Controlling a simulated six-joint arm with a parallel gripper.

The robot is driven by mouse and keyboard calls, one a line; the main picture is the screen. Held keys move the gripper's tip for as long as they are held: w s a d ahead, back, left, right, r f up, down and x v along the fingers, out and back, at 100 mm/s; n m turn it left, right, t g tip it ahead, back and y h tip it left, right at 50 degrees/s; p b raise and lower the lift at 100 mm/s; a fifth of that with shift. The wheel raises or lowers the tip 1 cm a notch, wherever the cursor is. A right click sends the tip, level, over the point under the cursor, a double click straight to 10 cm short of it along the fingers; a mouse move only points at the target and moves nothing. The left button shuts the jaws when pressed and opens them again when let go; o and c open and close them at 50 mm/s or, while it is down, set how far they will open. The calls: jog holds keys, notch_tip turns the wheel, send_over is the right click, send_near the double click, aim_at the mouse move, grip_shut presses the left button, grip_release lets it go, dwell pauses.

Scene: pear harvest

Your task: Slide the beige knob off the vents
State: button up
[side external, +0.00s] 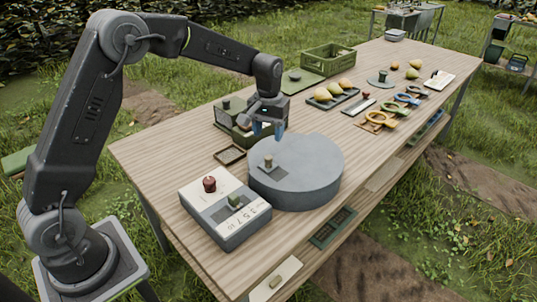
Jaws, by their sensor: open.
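A small beige knob (268,161) stands upright on a dark square patch (275,170) on top of a round grey drum (315,165). The patch may be the vents, but its slots are too small to make out. My gripper (267,133) points down with its blue fingertips above the far left edge of the drum, behind the knob in this view. Its fingers are open, apart from the knob, and nothing shows between them.
A grey box (235,232) with a red knob (209,184) stands in front left of the drum. A green container (232,112) and small dark tray (230,155) lie close behind. Pears on a tray (348,98) and coloured rings (380,119) lie farther right.

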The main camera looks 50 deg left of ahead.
aim_at(268, 156)
notch_tip(268, 156, down, 8)
jog(key=shift+f, duration=0.1)
dwell(0.4)
grip_shut()
dwell(0.3)
